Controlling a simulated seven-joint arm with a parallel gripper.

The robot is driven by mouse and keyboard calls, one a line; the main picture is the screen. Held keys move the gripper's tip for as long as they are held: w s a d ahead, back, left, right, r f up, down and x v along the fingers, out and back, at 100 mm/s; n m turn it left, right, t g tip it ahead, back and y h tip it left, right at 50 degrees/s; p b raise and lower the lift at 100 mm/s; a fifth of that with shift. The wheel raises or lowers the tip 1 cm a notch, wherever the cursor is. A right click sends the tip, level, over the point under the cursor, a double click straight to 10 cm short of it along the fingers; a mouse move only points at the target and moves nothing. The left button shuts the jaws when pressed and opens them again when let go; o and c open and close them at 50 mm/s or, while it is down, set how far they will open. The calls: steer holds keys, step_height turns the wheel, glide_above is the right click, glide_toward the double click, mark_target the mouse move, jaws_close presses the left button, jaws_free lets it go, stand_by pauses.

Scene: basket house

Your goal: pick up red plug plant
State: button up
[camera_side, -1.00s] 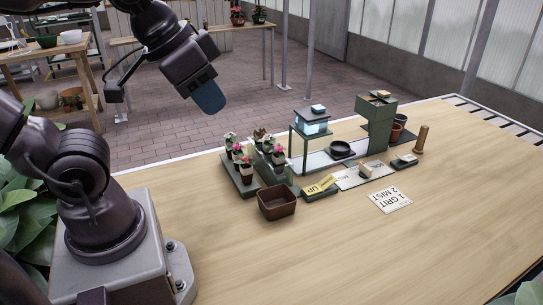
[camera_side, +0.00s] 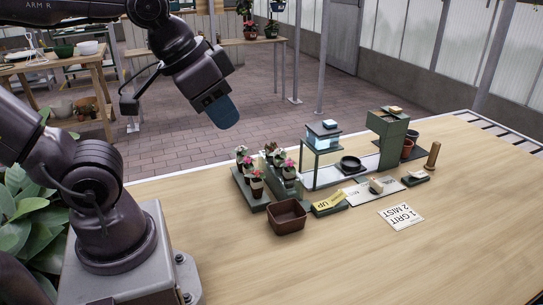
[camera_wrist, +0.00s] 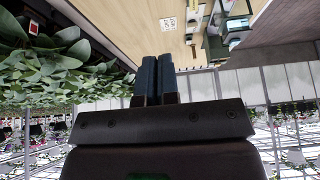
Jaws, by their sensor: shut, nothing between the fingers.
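Several small plug plants in little pots stand in two dark trays (camera_side: 252,203) on the table, left of its middle. A red-pink flowered plug plant (camera_side: 257,184) stands at the front of the left tray, and another pinkish-red one (camera_side: 289,170) shows in the right tray. Which one the task means I cannot tell. My gripper (camera_side: 224,112) is above and behind the trays, clear of the plants, with blue fingers pointing down. In the wrist view my gripper (camera_wrist: 154,80) has its two blue fingers together with nothing held.
A brown square basin (camera_side: 287,217) stands in front of the trays. A glass-topped stand (camera_side: 322,138), a black dish (camera_side: 350,163), a green tower (camera_side: 387,135) and a wooden peg (camera_side: 433,155) stand to the right. The front table is clear.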

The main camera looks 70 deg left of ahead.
steer(key=o, duration=1)
